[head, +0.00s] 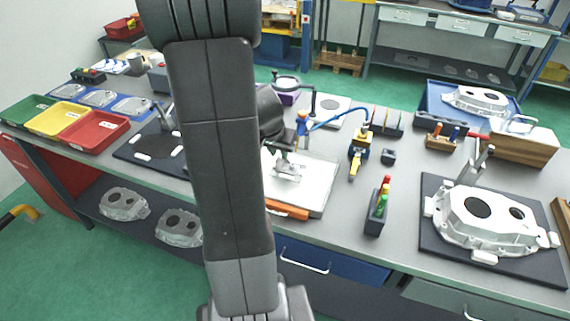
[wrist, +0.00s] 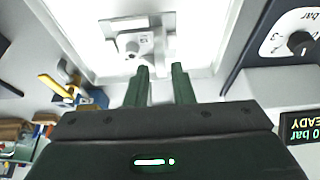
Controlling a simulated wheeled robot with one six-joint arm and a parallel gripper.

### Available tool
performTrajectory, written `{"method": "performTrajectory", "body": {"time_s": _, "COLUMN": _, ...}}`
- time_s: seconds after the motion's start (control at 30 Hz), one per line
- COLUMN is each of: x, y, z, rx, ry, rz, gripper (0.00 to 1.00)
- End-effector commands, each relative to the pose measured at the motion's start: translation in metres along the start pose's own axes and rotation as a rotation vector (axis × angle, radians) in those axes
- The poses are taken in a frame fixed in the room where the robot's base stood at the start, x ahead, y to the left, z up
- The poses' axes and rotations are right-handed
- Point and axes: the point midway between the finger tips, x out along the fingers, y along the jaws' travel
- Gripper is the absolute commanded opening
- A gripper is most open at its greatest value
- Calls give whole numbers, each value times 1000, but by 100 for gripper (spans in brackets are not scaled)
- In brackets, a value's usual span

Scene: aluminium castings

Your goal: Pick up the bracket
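The bracket (head: 288,171) is a small, pale metal casting lying on a white tray (head: 316,189) at the middle of the bench. In the wrist view the bracket (wrist: 134,40) has a round boss and a flat plate, and it lies just beyond the fingertips. My gripper (wrist: 162,72) has two dark green fingers set apart, with nothing held between them. In the head view my arm hides part of the tray, and the fingers are hard to make out above the bracket.
A rack with coloured handles (head: 377,212) stands nearer the front edge. A large housing (head: 480,222) lies on a dark mat at right. Coloured bins (head: 92,131) are at left.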

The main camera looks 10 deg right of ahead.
Motion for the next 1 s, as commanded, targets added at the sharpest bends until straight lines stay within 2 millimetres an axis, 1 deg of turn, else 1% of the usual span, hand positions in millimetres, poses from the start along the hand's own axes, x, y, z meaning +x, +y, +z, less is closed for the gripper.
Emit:
{"method": "performTrajectory", "body": {"time_s": 0.2, "x": 28, "y": 0, "z": 0, "rx": 0, "ry": -4, "rz": 3, "gripper": 22}}
{"method": "performTrajectory", "body": {"time_s": 0.3, "x": 36, "y": 0, "z": -1, "rx": 0, "ry": -2, "rz": 2, "gripper": 22}}
{"method": "performTrajectory", "body": {"time_s": 0.4, "x": 39, "y": 0, "z": -1, "rx": -1, "ry": -2, "rz": 2, "gripper": 22}}
{"method": "performTrajectory", "body": {"time_s": 0.63, "x": 40, "y": -1, "z": -1, "rx": -1, "ry": 0, "rz": 1, "gripper": 22}}
{"method": "performTrajectory", "body": {"time_s": 0.73, "x": 40, "y": -1, "z": -1, "rx": -1, "ry": 0, "rz": 1, "gripper": 2}}
{"method": "performTrajectory", "body": {"time_s": 0.77, "x": 40, "y": -1, "z": -1, "rx": -1, "ry": -1, "rz": 1, "gripper": 0}}
{"method": "performTrajectory", "body": {"time_s": 1.0, "x": 39, "y": -1, "z": -1, "rx": -1, "ry": 0, "rz": 1, "gripper": 0}}
